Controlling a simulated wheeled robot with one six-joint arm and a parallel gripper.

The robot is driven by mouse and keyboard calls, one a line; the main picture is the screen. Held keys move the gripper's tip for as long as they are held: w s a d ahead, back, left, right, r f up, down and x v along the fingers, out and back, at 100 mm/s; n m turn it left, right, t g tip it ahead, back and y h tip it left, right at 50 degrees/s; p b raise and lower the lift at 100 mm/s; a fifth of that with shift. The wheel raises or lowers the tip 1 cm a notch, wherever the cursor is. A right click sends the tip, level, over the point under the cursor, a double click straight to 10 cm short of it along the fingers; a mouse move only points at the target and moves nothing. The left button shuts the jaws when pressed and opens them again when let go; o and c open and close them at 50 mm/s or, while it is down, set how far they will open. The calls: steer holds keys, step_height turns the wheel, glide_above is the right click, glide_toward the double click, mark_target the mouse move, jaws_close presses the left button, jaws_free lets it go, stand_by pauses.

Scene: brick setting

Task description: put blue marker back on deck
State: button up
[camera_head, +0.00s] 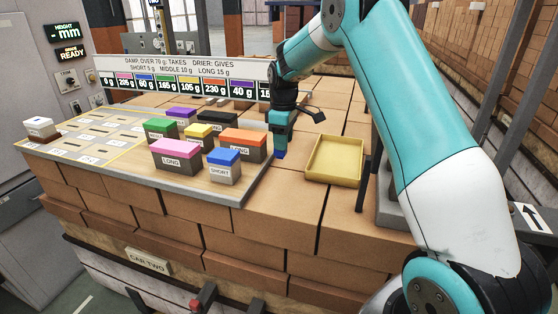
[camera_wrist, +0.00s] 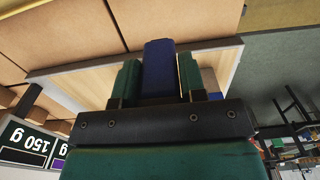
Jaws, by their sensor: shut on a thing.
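My gripper (camera_head: 280,146) points down beside the right edge of the wooden board, left of the yellow tray. It is shut on the blue marker (camera_head: 280,155), whose lower end shows below the fingers. In the wrist view the dark blue marker (camera_wrist: 159,70) sits between the two green fingers, with the pale board behind it. The brick deck (camera_head: 290,205) lies below and around. I cannot tell whether the marker touches a surface.
The wooden board (camera_head: 200,185) carries several labelled blocks, including a blue-topped SHORT block (camera_head: 225,166) and an orange-topped block (camera_head: 243,144). The shallow yellow tray (camera_head: 335,160) looks empty. A sign with weights (camera_head: 185,78) stands behind. Bricks in front of the tray are clear.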

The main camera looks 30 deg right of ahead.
step_height(320, 180, down, 9)
steer(key=p, duration=0.2)
steer(key=shift+p, duration=0.35)
steer(key=shift+f, duration=0.1)
steer(key=o, duration=0.7)
steer(key=shift+f, duration=0.1)
steer(key=shift+o, duration=0.2)
